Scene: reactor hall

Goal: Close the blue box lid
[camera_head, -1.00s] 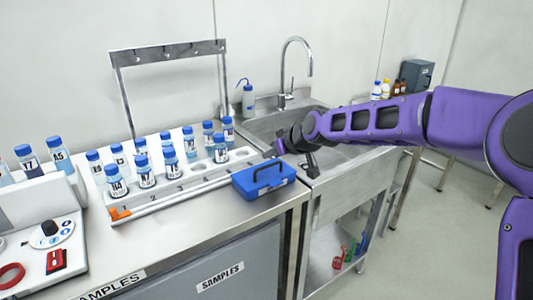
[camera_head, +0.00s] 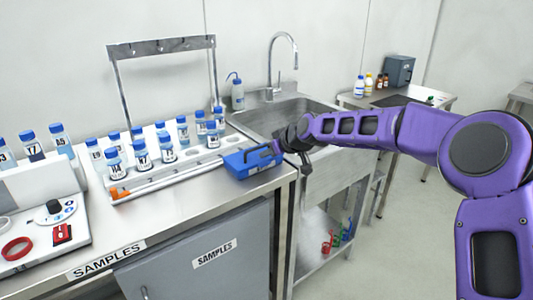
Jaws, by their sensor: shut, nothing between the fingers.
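The blue box (camera_head: 243,170) sits at the right front corner of the steel bench, beside the sample rack. Its dark handle shows on top, and the lid looks down or nearly down; I cannot tell whether it is fully shut. My gripper (camera_head: 293,150) is at the box's right side, above the gap between bench edge and sink. The fingers are small and dark, look shut, and hold nothing. I cannot tell whether they touch the box.
A white rack (camera_head: 186,168) with several blue-capped sample bottles stands left of the box. A sink (camera_head: 275,115) with a tall tap lies behind my gripper. A metal hook frame (camera_head: 161,46) stands behind the rack. A side table with bottles is at the right.

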